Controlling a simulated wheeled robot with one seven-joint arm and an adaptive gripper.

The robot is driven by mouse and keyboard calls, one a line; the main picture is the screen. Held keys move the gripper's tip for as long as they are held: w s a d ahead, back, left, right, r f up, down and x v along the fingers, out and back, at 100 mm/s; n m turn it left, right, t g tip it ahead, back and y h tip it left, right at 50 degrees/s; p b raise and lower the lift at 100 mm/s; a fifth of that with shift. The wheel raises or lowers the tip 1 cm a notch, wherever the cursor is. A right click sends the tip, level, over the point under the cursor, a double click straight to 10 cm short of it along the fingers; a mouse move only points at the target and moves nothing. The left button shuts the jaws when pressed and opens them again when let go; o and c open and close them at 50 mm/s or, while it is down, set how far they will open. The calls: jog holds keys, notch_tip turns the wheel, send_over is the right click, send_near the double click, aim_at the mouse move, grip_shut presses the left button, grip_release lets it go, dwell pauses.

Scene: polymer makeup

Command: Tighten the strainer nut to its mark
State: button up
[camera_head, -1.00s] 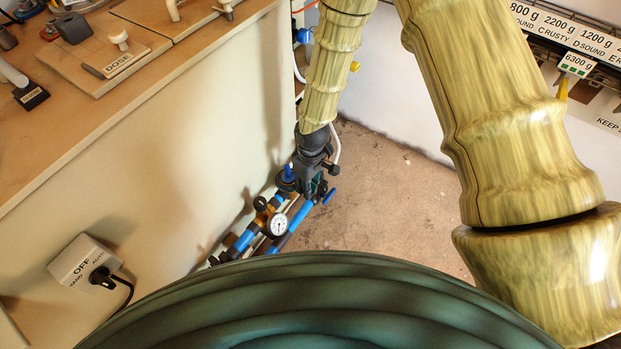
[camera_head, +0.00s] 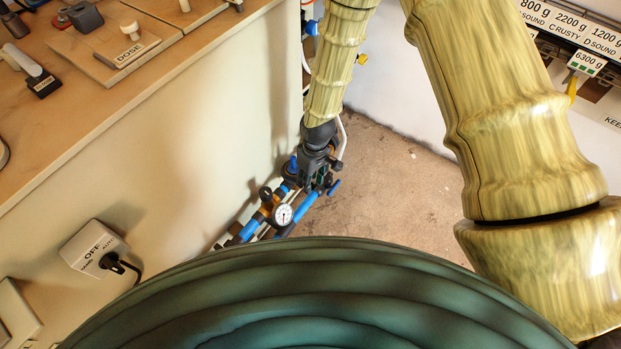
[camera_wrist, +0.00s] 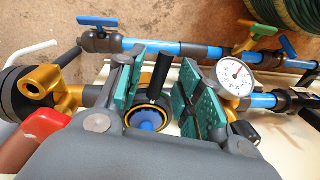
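My gripper (camera_wrist: 165,88) is open in the wrist view, with its two green-padded fingers apart. Between and below the fingers is a round dark fitting with a gold ring (camera_wrist: 133,100) and a blue centre (camera_wrist: 147,120); it may be the strainer nut, but I cannot tell for sure. A black bar (camera_wrist: 160,72) stands up between the pads. No mark can be made out, and the fingers partly hide the fitting. In the head view my gripper (camera_head: 318,172) is down at the pipework, and the fitting itself cannot be made out.
A pressure gauge (camera_wrist: 234,75) on blue pipe (camera_wrist: 212,52) stands close to the right finger. Around it are a blue-handled valve (camera_wrist: 98,21), a brass body (camera_wrist: 42,85) and a red handle (camera_wrist: 44,124). A switch box (camera_head: 93,248) is on the cream panel. Open floor (camera_head: 400,180) lies right.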

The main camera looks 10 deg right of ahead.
notch_tip(320, 180, up, 12)
jog(key=d, duration=0.1)
jog(key=shift+w, duration=0.4)
dwell(0.4)
